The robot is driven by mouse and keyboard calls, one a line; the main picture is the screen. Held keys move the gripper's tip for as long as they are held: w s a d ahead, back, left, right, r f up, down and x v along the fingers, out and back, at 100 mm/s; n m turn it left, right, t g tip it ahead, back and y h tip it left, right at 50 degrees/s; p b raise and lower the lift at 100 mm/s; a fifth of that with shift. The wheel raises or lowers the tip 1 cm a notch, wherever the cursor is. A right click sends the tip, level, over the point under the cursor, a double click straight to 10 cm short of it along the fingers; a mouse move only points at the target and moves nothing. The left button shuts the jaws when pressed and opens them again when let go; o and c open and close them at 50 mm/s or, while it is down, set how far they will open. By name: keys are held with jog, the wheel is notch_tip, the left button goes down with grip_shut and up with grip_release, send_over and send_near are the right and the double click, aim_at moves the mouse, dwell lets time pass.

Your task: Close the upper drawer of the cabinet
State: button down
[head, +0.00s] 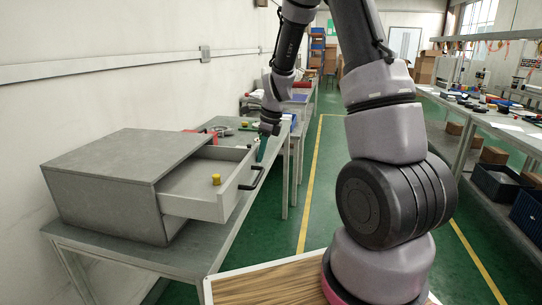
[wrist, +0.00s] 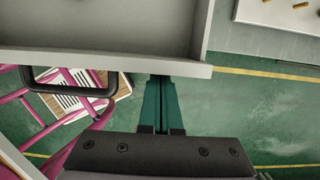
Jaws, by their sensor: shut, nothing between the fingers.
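The grey cabinet (head: 105,180) stands on a table at the left in the head view. Its upper drawer (head: 207,203) is pulled out toward the right, with a small yellow object (head: 216,179) inside. The drawer's dark handle (head: 253,179) is on its front panel. In the wrist view the drawer front (wrist: 100,60) crosses the upper part, with the handle (wrist: 68,91) at the left. My gripper (head: 261,151) is shut and empty, at the far end of the drawer front. In the wrist view its green fingers (wrist: 160,82) reach the front panel's edge, right of the handle; contact is unclear.
The grey table (head: 198,243) runs along the wall beneath the cabinet, with a red item (head: 203,135) and another small yellow object (head: 245,124) behind the drawer. The green floor (head: 290,222) right of the table is clear. Workbenches (head: 480,112) line the right side.

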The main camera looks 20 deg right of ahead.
jog(key=w+a, duration=0.3)
jog(key=a, duration=0.2)
jog(key=w+a, duration=0.3)
jog(key=a, duration=0.2)
jog(key=w+a, duration=0.3)
jog(key=a, duration=0.2)
jog(key=shift+a, duration=0.2)
jog(key=shift+s+d, duration=0.1)
